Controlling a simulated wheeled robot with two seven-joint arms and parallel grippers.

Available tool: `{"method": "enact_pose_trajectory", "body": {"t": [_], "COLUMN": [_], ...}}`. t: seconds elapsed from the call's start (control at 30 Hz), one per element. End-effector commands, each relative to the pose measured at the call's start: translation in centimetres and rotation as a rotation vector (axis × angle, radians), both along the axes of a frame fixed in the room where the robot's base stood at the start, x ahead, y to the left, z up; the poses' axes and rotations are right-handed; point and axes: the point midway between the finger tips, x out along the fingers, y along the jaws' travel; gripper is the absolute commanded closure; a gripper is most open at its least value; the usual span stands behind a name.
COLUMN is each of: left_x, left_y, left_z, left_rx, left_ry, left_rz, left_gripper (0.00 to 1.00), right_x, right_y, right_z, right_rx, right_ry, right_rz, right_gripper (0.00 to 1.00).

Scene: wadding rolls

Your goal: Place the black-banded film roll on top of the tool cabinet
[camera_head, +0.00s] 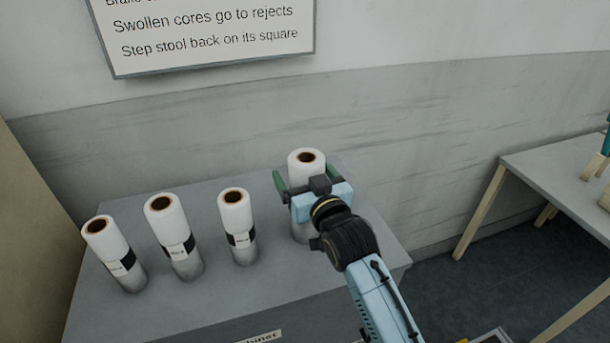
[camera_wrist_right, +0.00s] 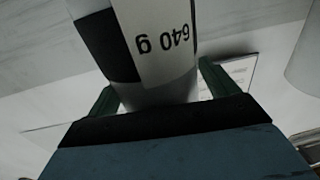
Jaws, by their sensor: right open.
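The tool cabinet (camera_head: 205,295) has a grey top, with a partly cut-off label on its front. A white film roll (camera_head: 306,160) with a brown core stands upright near the cabinet's right back part. My right gripper (camera_head: 310,182) is open, its green fingers on either side of this roll. In the right wrist view the roll (camera_wrist_right: 160,60) shows a black band and a "640 g" label between the fingers. In the head view my gripper hides its middle. My left gripper is not in view.
Three more upright rolls with black bands stand on the cabinet's left half: the left one (camera_head: 108,245), the middle one (camera_head: 170,225) and the right one (camera_head: 235,215). A grey table (camera_head: 560,175) stands at right. A wall sign (camera_head: 210,35) hangs behind.

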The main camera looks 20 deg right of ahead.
Motion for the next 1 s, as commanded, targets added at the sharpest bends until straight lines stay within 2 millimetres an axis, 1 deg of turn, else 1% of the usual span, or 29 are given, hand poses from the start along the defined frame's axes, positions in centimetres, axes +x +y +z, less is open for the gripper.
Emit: {"method": "enact_pose_trajectory", "body": {"t": [0.07,0.17,0.27,0.5,0.6,0.7,0.83,1.0], "left_x": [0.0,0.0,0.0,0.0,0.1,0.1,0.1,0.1], "left_y": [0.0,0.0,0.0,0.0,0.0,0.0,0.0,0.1], "left_z": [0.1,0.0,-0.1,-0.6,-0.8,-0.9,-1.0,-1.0], "left_rx": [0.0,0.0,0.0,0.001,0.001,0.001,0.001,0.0], "left_ry": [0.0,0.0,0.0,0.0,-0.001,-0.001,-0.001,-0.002], "left_rz": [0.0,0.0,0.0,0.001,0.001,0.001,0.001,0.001], "left_gripper": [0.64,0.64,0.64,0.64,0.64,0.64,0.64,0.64], "right_x": [0.0,-0.9,-2.5,-7.7,-9.4,-10.7,-11.6,-11.9], "right_y": [0.0,-0.1,-0.3,-0.9,-1.1,-1.2,-1.3,-1.4], "right_z": [0.3,0.2,0.1,0.0,0.2,0.1,0.2,0.3], "right_rx": [0.0,0.0,0.0,-0.001,-0.001,-0.001,-0.001,-0.001], "right_ry": [-0.001,0.001,0.0,0.003,0.002,0.001,0.0,0.0], "right_rz": [0.0,0.0,0.0,0.0,0.0,0.0,0.0,0.0], "right_gripper": [0.14,0.14,0.14,0.14,0.14,0.14,0.14,0.14]}}
